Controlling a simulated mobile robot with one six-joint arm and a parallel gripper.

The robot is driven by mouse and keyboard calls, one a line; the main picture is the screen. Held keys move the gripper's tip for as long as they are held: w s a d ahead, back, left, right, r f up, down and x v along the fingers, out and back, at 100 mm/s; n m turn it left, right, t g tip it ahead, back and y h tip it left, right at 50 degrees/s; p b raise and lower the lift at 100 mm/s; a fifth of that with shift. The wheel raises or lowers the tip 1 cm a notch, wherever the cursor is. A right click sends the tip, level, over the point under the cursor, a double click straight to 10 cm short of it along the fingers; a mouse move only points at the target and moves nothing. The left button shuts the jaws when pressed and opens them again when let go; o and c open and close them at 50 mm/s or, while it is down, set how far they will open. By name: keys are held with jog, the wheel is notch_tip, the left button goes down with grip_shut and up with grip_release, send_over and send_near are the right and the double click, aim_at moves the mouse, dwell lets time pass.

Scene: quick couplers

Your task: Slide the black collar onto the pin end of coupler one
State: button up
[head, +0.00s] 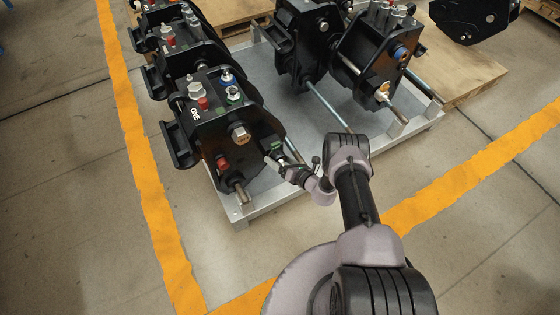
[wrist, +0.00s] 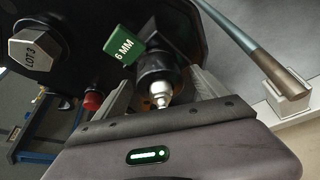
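Coupler one (head: 215,120), a black block marked ONE, stands on the left of the metal pallet. My gripper (head: 283,165) is at its right side, close to a black part with a green tag. In the wrist view, a black cylindrical collar (wrist: 156,69) with a silver stepped tip (wrist: 160,95) lies between the fingertips of my gripper (wrist: 161,78). The fingers flank it closely; whether they press on it is unclear. A green tag (wrist: 124,46) reading 6 MM is beside the collar. Whether the collar sits on a pin is hidden.
The metal pallet (head: 425,118) carries further black couplers (head: 375,50) to the right. In the wrist view, a steel rod (wrist: 240,38) runs to a pale bracket (wrist: 287,92) at right. A hex bolt (wrist: 36,50) marked LOT3 is at left. Floor in front is clear.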

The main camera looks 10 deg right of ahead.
jog(key=p+v, duration=0.7)
jog(key=v, duration=1)
jog(key=shift+s, duration=0.2)
